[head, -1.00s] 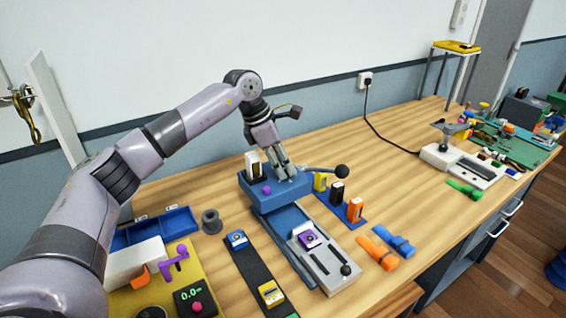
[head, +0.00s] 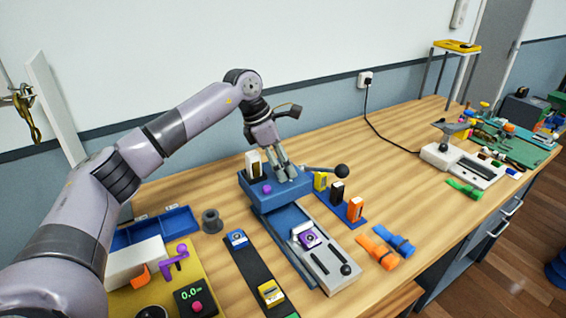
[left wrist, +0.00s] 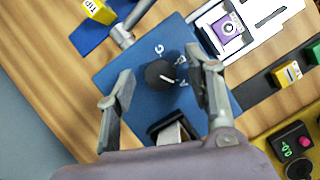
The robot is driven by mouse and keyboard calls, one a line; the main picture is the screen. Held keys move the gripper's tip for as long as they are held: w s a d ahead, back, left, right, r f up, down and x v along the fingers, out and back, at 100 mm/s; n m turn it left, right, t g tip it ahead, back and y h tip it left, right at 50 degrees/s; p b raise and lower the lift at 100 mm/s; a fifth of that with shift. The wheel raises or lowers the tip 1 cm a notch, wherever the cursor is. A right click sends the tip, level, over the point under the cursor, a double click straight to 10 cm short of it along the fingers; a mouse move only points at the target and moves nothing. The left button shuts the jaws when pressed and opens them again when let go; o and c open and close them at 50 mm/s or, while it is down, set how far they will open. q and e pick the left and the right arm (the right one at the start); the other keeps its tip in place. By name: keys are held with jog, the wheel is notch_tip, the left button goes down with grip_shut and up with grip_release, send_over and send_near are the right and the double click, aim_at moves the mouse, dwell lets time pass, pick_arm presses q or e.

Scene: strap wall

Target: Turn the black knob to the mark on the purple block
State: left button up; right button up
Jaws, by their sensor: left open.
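The black knob (left wrist: 160,73) sits on top of the blue box (left wrist: 125,65) in the left wrist view. It has a white pointer line directed to the lower right, and small white marks stand around it. My left gripper (left wrist: 163,79) is open, with one finger on each side of the knob and gaps visible. In the head view my left gripper (head: 284,174) reaches down onto the blue box (head: 275,199) and hides the knob. The purple block (head: 309,238) sits on the pale slide in front of the box. Its round face shows in the left wrist view (left wrist: 228,28), but its mark is too small to read.
A lever with a black ball (head: 341,171) sticks out right of the box. A dark strip (head: 252,266) with blue and yellow blocks lies in front. Orange and blue straps (head: 377,252) lie to the right.

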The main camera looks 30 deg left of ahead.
pick_arm(q)
jog(key=v, duration=1.2)
jog(key=shift+r, duration=0.1)
